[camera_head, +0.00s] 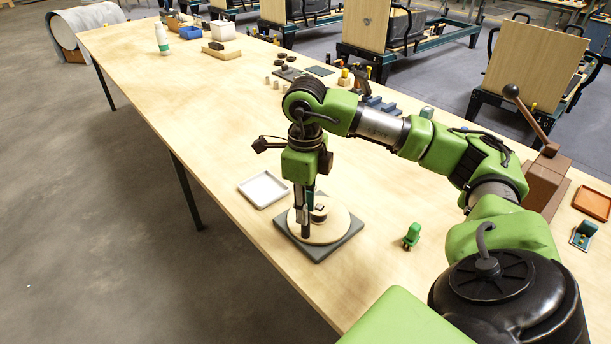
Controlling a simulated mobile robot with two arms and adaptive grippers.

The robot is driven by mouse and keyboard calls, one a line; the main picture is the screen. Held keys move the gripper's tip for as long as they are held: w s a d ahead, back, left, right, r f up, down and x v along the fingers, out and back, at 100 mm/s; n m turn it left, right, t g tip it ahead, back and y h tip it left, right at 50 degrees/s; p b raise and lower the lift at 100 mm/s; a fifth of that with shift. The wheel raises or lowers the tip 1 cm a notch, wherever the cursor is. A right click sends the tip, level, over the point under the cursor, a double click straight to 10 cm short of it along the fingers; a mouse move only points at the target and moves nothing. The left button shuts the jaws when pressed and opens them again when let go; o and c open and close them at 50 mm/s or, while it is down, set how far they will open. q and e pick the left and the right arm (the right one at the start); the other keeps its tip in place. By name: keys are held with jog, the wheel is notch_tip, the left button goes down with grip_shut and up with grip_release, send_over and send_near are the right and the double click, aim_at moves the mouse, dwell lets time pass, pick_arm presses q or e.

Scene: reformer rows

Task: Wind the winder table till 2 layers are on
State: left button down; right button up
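The winder table is a round pale wooden disc (336,231) on a square dark grey base (347,245), near the bench's front edge. A small round hub with a dark top (320,208) stands at the disc's middle. My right gripper (305,218) points straight down over the disc, just left of the hub. Its fingers are close together above a dark upright peg (306,231) on the disc. Whether they grip the peg is too small to tell. No wound layers can be made out. My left gripper is not in view.
A shallow white tray (263,189) lies behind left of the winder. A small green figure-like item (412,236) stands to its right. A brown block with a lever (545,180) and an orange-brown tray (592,203) are at right.

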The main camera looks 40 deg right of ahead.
notch_tip(320, 180, up, 9)
jog(key=shift+f, duration=0.15)
